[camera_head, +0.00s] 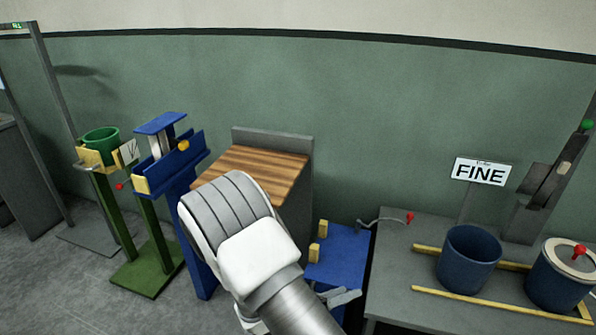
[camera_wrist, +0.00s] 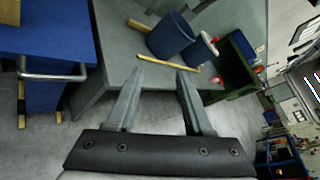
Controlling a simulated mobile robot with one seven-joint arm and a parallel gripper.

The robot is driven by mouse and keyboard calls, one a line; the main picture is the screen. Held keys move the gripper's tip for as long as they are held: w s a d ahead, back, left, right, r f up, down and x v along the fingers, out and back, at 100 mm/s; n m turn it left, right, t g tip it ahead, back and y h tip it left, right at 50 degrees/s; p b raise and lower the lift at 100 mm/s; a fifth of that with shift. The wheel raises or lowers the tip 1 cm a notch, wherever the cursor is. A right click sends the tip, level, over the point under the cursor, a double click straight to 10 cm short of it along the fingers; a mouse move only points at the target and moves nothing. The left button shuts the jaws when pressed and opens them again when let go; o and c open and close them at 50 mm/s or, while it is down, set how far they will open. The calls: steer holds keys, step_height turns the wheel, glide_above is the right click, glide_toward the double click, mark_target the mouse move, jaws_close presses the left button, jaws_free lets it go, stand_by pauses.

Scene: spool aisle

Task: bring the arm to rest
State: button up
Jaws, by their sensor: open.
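My arm reaches up from the bottom of the head view, its white and grey links in front of the wooden-topped bench. Part of my gripper (camera_head: 338,298) shows low in the head view, beside the blue stand (camera_head: 340,253). In the wrist view my gripper (camera_wrist: 158,82) has two grey fingers spread apart with nothing between them. Beyond the fingertips are the grey table (camera_wrist: 118,45) and a yellow rail (camera_wrist: 168,64). The fingers appear clear of both.
Two dark blue bins (camera_head: 468,262) and (camera_head: 556,275) stand by yellow rails on the grey table (camera_head: 395,280), near a FINE sign (camera_head: 479,171). A wooden-topped bench (camera_head: 262,165), blue post (camera_head: 172,165) and green stand (camera_head: 150,270) are left. Bare floor (camera_head: 60,290) lies at far left.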

steer(key=s+d+r+m+g+y, duration=0.35)
steer(key=s+r+m, duration=0.35)
steer(key=r+m, duration=0.45)
steer(key=s+d+r+m+g+y, duration=0.3)
steer(key=s+r+m+y, duration=0.3)
steer(key=r+m, duration=0.55)
steer(key=s+a+r+m+t+y+p, duration=0.1)
steer(key=s+r+m+t+p, duration=0.1)
steer(key=r+p, duration=0.4)
steer(key=s+a+r+m+t+y+p, duration=0.2)
steer(key=s+r+m+p, duration=0.2)
steer(key=r, duration=0.8)
steer(key=m+p, duration=0.2)
steer(key=m, duration=0.1)
steer(key=shift+a, duration=0.15)
steer(key=shift+t, duration=0.25)
